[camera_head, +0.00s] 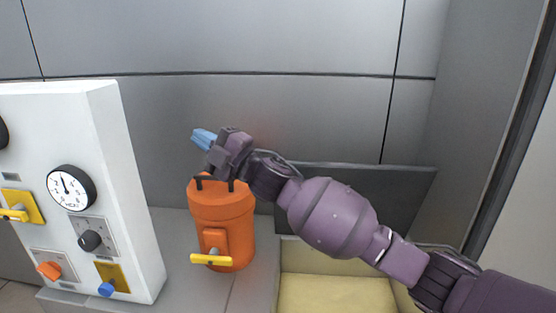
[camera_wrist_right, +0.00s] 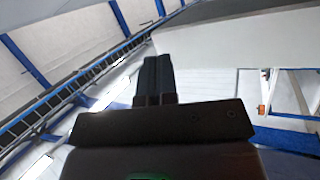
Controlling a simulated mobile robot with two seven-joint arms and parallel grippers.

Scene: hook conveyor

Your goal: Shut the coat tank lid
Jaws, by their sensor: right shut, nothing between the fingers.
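The coat tank (camera_head: 335,292) is an open box with a pale yellow inside at the bottom of the head view, right of the middle. Its lid looks to be the dark grey panel (camera_head: 402,192) standing up along the tank's back edge, so it is open. My right arm crosses in front of the lid and hides part of it. My right gripper (camera_head: 203,138) has blue fingertips, is shut and empty, and is above the orange canister, left of the lid and apart from it. Its closed dark fingers (camera_wrist_right: 154,80) show in the right wrist view. My left gripper is out of view.
An orange canister (camera_head: 222,218) with a yellow handle stands left of the tank. A white control panel (camera_head: 125,190) with a gauge and knobs stands farther left. A grey wall (camera_head: 270,40) is behind. The space above the tank opening is partly crossed by my right arm.

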